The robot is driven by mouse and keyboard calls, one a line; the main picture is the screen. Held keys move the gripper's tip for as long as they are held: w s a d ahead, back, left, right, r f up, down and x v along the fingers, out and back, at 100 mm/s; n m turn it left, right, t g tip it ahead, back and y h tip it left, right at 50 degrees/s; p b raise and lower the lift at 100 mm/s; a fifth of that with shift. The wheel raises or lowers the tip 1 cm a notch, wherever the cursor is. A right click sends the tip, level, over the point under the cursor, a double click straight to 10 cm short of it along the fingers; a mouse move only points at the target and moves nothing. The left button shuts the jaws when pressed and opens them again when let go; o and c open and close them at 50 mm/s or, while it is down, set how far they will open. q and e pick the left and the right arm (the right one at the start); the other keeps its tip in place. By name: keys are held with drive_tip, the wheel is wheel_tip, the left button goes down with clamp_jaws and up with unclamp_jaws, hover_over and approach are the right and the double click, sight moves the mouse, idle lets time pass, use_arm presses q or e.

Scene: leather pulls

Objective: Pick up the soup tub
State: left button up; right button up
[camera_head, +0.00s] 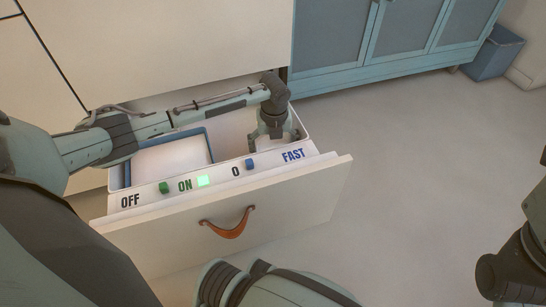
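No soup tub can be made out for certain. My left arm reaches in from the left over an open drawer (290,200). Its gripper (274,140) points down into the right part of a white bin (222,130) in the drawer. Its fingers appear spread apart, and whatever lies between or below them is hidden or too small to tell. A blue-rimmed, white-topped box (172,156) lies in the left part of the bin. Part of my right arm shows at the lower right edge, with its gripper out of view.
The drawer front has a brown leather pull (230,228). The bin's front edge carries OFF, ON, 0 and FAST labels, a green button (164,187), a lit green square (204,181) and a blue button (250,164). A blue cabinet (400,35) and blue-grey bin (494,52) stand behind clear floor.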

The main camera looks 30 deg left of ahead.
use_arm(q)
drive_tip(key=c, duration=0.7)
drive_tip(key=shift+r, duration=0.1)
